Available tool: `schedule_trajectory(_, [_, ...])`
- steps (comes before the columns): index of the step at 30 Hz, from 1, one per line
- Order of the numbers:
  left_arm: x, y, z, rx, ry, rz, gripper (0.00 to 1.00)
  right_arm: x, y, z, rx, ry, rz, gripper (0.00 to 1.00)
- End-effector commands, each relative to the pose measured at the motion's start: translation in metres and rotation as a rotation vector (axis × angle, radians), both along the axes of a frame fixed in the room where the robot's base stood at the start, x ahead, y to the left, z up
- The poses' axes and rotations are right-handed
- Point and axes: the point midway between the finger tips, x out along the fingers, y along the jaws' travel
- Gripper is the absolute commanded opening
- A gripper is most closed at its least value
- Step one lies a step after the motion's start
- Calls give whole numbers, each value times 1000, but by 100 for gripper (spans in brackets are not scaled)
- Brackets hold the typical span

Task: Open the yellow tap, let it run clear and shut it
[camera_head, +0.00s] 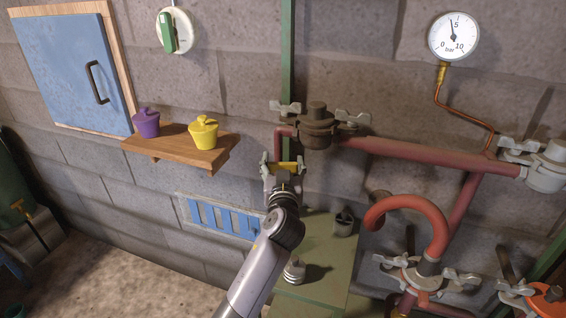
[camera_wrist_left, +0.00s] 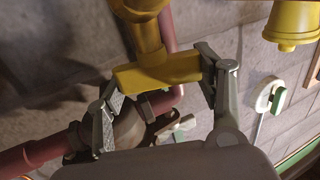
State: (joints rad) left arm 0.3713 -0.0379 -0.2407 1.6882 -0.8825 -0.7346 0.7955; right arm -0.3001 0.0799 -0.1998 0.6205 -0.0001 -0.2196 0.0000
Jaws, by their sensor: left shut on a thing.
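The yellow tap shows in the head view as a small yellow lever (camera_head: 291,168), just left of the brown pipe fitting. In the left wrist view, its lever (camera_wrist_left: 157,73) is a flat yellow block below a rounded yellow body (camera_wrist_left: 146,36). My left gripper (camera_head: 281,172) reaches up to it from below. In the left wrist view, the gripper (camera_wrist_left: 160,90) has one finger on each side of the lever and is shut on it. The tap's outlet is hidden, and I see no liquid running. My right gripper is in neither view.
Red pipes (camera_head: 420,160) run right of the tap, under a pressure gauge (camera_head: 454,37). A wooden shelf (camera_head: 174,146) at left holds a purple pot (camera_head: 146,123) and a yellow pot (camera_head: 203,133). A green stand (camera_head: 325,262) with a dark cup (camera_head: 343,222) is below.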

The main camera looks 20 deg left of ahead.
Motion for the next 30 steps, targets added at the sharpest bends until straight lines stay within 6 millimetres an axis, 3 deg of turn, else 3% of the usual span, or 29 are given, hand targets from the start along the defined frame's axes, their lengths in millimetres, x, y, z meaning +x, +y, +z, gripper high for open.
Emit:
schedule_trajectory(12, [0,1,6,6,1,-316,34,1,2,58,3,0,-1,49])
schedule_trajectory(27, [0,0,1,-1,-4,-387,34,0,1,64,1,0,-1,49])
schedule_trajectory(28, [0,0,1,-1,-4,-387,64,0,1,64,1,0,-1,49])
schedule_trajectory(30, [0,0,1,-1,-4,-387,68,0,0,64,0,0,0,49])
